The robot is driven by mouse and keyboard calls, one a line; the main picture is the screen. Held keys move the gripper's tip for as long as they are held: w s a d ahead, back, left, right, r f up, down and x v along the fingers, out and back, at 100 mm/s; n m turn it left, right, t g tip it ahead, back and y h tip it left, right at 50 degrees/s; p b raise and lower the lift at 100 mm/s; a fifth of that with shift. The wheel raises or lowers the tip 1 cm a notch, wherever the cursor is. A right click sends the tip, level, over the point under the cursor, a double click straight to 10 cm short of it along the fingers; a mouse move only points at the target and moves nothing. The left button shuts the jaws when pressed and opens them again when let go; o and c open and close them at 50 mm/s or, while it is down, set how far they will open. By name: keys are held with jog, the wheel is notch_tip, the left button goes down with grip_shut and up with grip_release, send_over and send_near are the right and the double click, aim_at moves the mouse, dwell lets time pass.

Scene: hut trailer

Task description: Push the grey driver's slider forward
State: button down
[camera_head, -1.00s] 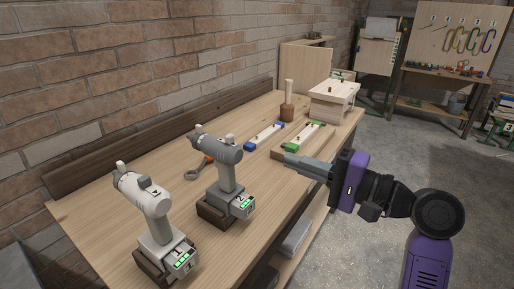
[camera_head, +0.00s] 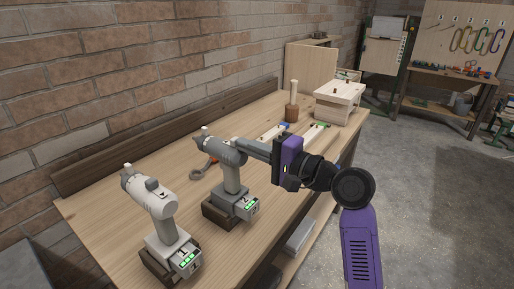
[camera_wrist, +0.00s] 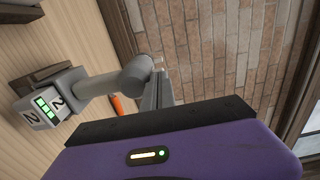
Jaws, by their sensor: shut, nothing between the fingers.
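The grey driver (camera_head: 227,160) stands upright in a dark wooden holder on the bench, its battery marked 2 with green lights. It also shows on its side at the left of the wrist view (camera_wrist: 95,86). My gripper (camera_head: 245,146) is shut and empty, its fingertips at the rear upper end of the grey driver's body. In the wrist view the fingers (camera_wrist: 156,92) lie beside the driver's head; I cannot tell whether they touch. The slider on the grey driver is too small or hidden to make out. A paler driver (camera_head: 158,215) stands in front at the left.
The wooden bench (camera_head: 115,191) runs along a brick wall. Behind the drivers lie an orange-handled tool (camera_head: 207,166), a blue-ended rail (camera_head: 275,131), a green-ended rail (camera_head: 314,132), a mallet (camera_head: 292,108) and a wooden box (camera_head: 338,99). The floor at the right is open.

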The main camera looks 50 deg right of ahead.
dwell(0.3)
jog(key=shift+w+r+p, duration=0.15)
jog(key=shift+w+p, duration=0.35)
jog(key=shift+w, duration=0.75)
jog(key=shift+s, duration=0.2)
